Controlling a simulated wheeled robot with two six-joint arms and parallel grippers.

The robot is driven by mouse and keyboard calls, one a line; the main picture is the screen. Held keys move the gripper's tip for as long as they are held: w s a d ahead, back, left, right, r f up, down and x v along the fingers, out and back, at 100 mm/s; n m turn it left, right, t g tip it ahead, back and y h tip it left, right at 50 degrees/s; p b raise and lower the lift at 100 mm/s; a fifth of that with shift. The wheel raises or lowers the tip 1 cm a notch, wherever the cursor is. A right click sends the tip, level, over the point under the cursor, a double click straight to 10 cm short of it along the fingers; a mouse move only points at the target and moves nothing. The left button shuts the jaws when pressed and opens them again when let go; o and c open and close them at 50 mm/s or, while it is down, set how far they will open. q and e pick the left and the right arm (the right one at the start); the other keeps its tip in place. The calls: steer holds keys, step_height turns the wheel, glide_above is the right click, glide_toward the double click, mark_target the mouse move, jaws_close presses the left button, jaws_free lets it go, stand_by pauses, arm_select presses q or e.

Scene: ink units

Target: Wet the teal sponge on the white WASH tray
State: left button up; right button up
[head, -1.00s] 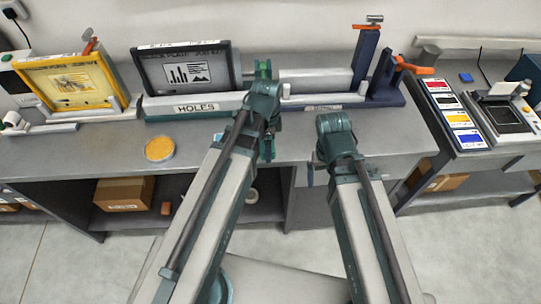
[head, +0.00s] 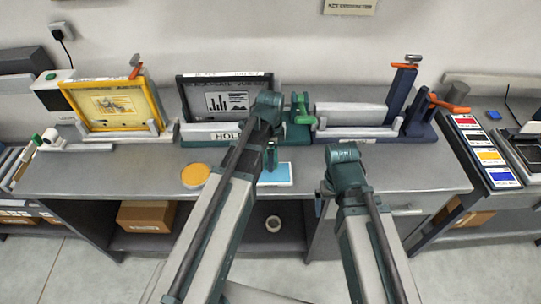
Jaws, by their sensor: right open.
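A shallow white-rimmed tray with a light blue inside (head: 279,183) lies on the workbench, partly hidden behind my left arm's wrist. I cannot read a WASH label on it. I cannot make out a teal sponge. My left gripper (head: 271,158) points down over the tray's left part; its jaws are too hidden to judge. My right gripper (head: 319,205) is open at the bench's front edge, right of the tray, and mostly hidden by my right wrist.
A round yellow-orange dish (head: 195,175) lies left of the tray. Behind stand a yellow-framed screen (head: 152,104), a dark-framed screen (head: 189,92) with a HOLES sign (head: 205,133), and a blue stand (head: 402,95). Colour cards (head: 491,158) lie far right. Bench front right is clear.

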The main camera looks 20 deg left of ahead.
arm_select(q)
steer(key=shift+f+b, duration=2.35)
steer(key=shift+f, duration=0.25)
arm_select(e)
steer(key=shift+f, duration=2.6)
arm_select(q)
steer(key=shift+f+b, duration=0.5)
steer(key=shift+b, duration=0.05)
arm_select(e)
steer(key=shift+f, duration=0.5)
arm_select(q)
steer(key=shift+r, duration=0.1)
arm_select(e)
steer(key=shift+r, duration=0.1)
arm_select(q)
step_height(320, 180, up, 7)
steer(key=p, duration=0.7)
arm_select(e)
step_height(320, 180, up, 7)
arm_select(q)
step_height(320, 180, down, 3)
steer(key=b, duration=0.2)
steer(key=shift+b, duration=0.35)
steer(key=shift+r, duration=0.15)
arm_select(e)
step_height(320, 180, down, 3)
steer(key=shift+r, duration=0.15)
steer(key=shift+c, duration=0.3)
